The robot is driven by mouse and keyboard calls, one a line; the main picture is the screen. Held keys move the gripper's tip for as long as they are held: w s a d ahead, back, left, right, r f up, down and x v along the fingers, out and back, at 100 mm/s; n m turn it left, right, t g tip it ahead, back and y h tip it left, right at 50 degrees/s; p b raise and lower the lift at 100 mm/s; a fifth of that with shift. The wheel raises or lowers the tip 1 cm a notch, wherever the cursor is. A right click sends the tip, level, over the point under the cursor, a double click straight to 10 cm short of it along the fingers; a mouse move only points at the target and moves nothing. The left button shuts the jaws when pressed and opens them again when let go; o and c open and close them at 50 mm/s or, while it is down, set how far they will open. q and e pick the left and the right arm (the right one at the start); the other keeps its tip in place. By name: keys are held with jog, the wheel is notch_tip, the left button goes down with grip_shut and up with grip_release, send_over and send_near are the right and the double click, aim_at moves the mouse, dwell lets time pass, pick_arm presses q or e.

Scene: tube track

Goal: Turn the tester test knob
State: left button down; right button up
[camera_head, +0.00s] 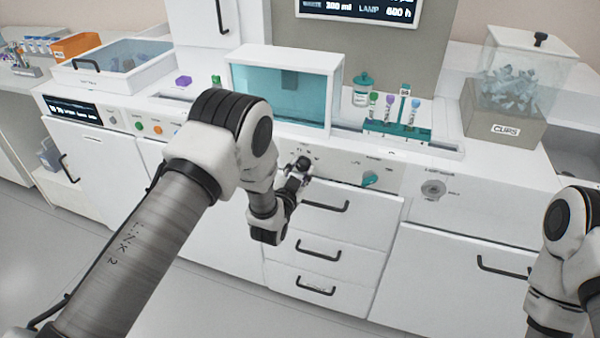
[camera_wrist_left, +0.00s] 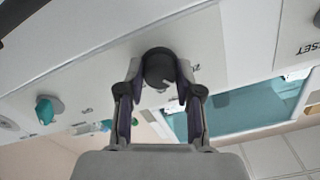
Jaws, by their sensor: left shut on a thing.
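A round black knob (camera_wrist_left: 158,68) with a pale mark sits on the white front panel in the left wrist view. It is between the two fingers of my left gripper (camera_wrist_left: 157,84), which touch it from both sides. In the head view the same dark knob (camera_head: 304,162) shows on the panel below the glass cabinet, at the tip of my left gripper (camera_head: 299,171). The gripper is shut on it. The small lettering beside the knob is too small to read. My right arm shows at the right edge, but its gripper is outside the picture.
A teal knob (camera_head: 370,178) and a grey round lock or dial (camera_head: 433,190) sit further right on the panel. Drawers with black handles (camera_head: 318,250) stand below.

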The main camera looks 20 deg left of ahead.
pick_arm(q)
jog(key=m+b, duration=0.1)
jog(key=m, duration=0.2)
jog(key=m+b, duration=0.1)
jog(key=m, duration=0.2)
jog(key=shift+w+r+m+b, duration=0.15)
jog(key=shift+r+m+b, duration=0.05)
jog(key=shift+m+b, duration=0.1)
jog(key=m+b, duration=0.1)
jog(key=m, duration=0.3)
jog(key=shift+r, duration=0.15)
jog(key=shift+m+b, duration=0.3)
jog(key=c, duration=0.8)
grip_release()
jog(key=shift+o, duration=0.2)
jog(key=shift+w+f, duration=0.15)
jog(key=shift+f, duration=0.15)
jog(key=s, duration=1.2)
jog(key=shift+a, duration=0.15)
